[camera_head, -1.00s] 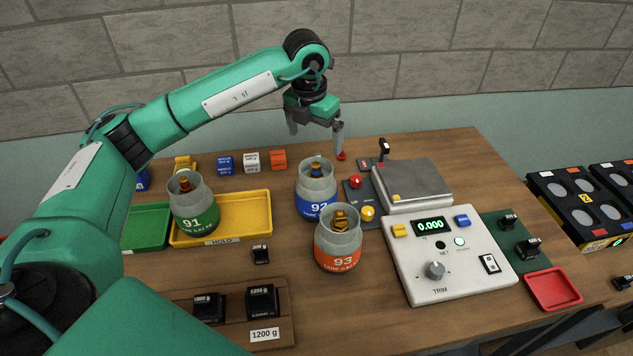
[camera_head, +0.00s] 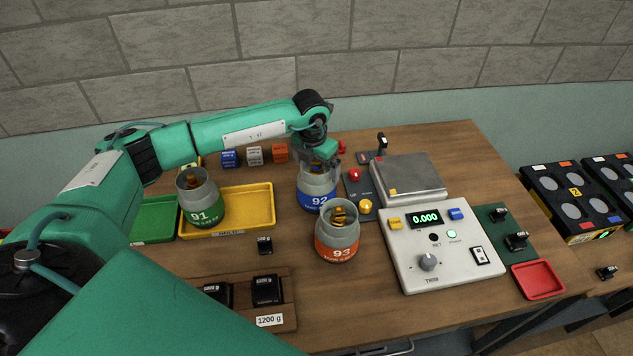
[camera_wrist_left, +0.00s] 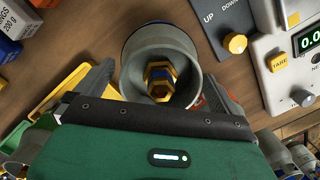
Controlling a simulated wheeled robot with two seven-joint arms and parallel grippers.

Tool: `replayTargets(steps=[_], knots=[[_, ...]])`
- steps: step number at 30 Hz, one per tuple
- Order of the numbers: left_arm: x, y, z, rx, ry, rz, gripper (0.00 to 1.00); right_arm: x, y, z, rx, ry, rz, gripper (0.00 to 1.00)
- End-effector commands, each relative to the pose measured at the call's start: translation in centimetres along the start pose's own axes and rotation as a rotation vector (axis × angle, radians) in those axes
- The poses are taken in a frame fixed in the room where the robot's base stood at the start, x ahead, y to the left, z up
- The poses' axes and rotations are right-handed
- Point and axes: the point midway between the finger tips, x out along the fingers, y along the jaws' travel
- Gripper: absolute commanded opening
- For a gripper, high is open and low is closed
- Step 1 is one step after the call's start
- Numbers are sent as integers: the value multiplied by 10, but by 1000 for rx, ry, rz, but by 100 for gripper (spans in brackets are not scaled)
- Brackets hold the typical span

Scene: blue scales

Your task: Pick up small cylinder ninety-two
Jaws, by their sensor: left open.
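Cylinder 92 (camera_head: 316,194) is a small grey open-topped canister with a blue label band, upright on the wooden table behind cylinder 93. Its upper part is partly hidden by my left gripper (camera_head: 322,160), which is lowered over it. In the left wrist view its round mouth (camera_wrist_left: 128,58) shows brass and blue pieces inside. My left gripper's fingers (camera_wrist_left: 162,92) are spread apart on either side of the canister in that view. I cannot tell whether they touch it. My right gripper does not show.
Cylinder 93 (camera_head: 337,247), orange-banded, stands just in front. A panel with red and yellow buttons (camera_head: 357,192) and the scale's metal plate (camera_head: 410,175) lie close on the right. Coloured boxes (camera_head: 254,155) stand behind.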

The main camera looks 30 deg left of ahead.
Motion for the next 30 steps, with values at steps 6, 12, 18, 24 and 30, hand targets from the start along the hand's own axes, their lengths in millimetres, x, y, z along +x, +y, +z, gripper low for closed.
replayTargets(steps=[6, 12, 18, 24, 30], knots=[[3, 0, 0, 1, -1, 0, 100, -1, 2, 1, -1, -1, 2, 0], [3, 0, 0, 0, -1, 0, 71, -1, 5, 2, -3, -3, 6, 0], [3, 0, 0, 0, -1, 0, 31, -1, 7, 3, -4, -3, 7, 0], [0, 0, 2, 0, -5, 0, 4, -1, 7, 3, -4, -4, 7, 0], [0, 0, 2, 0, -5, 0, 4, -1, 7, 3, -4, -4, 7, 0]])
